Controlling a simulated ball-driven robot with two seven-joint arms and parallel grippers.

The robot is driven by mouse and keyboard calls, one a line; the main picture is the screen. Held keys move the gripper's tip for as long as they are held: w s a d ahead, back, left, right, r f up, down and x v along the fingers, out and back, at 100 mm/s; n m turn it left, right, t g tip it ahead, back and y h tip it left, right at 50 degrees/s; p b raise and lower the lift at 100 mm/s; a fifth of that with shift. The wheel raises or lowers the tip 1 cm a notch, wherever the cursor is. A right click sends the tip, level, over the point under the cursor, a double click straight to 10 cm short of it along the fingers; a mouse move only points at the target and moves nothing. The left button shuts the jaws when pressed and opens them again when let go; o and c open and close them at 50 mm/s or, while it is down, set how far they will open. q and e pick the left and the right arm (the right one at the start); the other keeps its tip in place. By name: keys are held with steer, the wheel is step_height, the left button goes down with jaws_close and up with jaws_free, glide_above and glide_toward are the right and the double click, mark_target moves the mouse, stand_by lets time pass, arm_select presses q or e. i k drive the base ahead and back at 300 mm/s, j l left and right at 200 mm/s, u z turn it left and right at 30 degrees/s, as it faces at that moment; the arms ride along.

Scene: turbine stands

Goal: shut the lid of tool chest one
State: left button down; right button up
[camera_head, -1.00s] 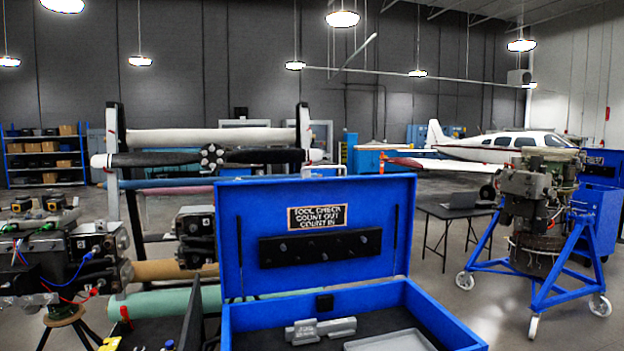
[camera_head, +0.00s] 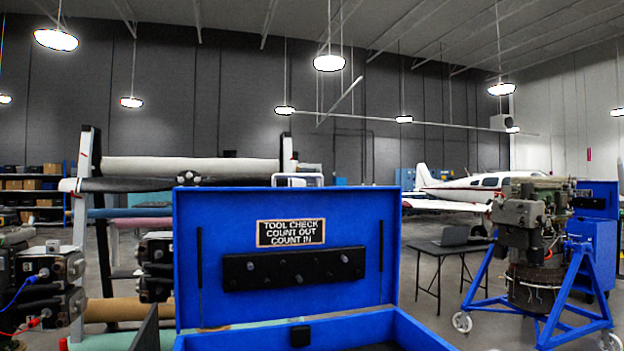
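A blue tool chest (camera_head: 415,333) stands close in front of me at the bottom middle. Its blue lid (camera_head: 350,213) is raised upright at the back. The lid's inside carries a plaque (camera_head: 290,233) reading "TOOL CHECK COUNT OUT COUNT IN" and a black holder strip (camera_head: 293,268) below it. A dark latch piece (camera_head: 299,336) sits on the back wall of the chest. Most of the chest's inside is cut off by the lower picture edge. Neither of my grippers shows.
Engine parts with blue and red cables (camera_head: 45,280) stand close at left. A roll rack (camera_head: 190,168) stands behind the lid. At right are a folding table with a laptop (camera_head: 452,236) and an engine (camera_head: 530,240) on a blue wheeled stand (camera_head: 560,310). Open floor lies between.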

mark_target(240, 255)
steer(key=i+l+u, duration=0.5)
steer(key=l+u, duration=0.2)
steer(key=i+l+u, duration=0.15)
steer(key=l+u, duration=0.2)
steer(key=l, duration=0.1)
